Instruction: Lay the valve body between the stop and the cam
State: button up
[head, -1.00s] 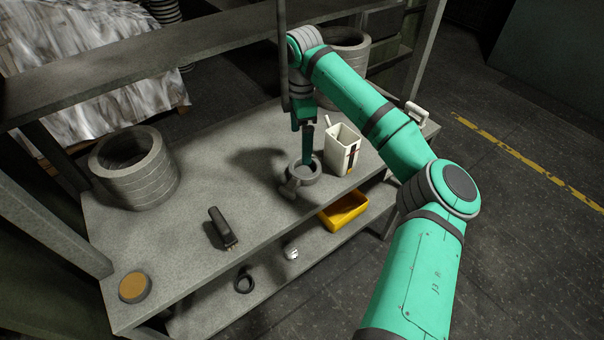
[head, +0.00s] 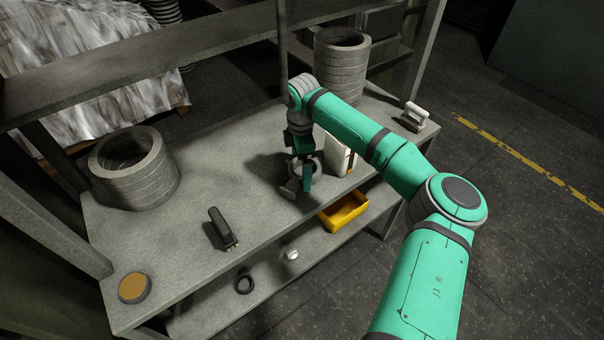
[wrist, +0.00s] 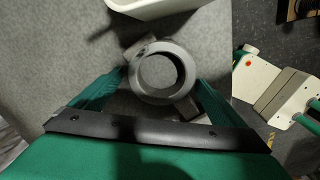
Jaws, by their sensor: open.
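The valve body (head: 290,188), a grey casting with a round open ring and stubs at its sides, stands on the grey bench near its front edge. In the wrist view the ring (wrist: 184,72) lies between the two green fingers, with one stub at upper left and another at lower right. My gripper (head: 302,176) is open and low over the casting, a finger on either side. I cannot tell whether the fingers touch it. The arm hides part of it in the head view. I cannot make out the stop or the cam for sure.
A white container (head: 337,155) stands close behind the casting. A black tool (head: 222,228), a tan disc (head: 135,287) and stacked grey rings (head: 140,185) are on the bench. A yellow bin (head: 344,212) is on the lower shelf. The bench centre is clear.

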jog(key=c, duration=2.2)
jog(key=shift+o, duration=0.2)
jog(key=shift+w, duration=0.1)
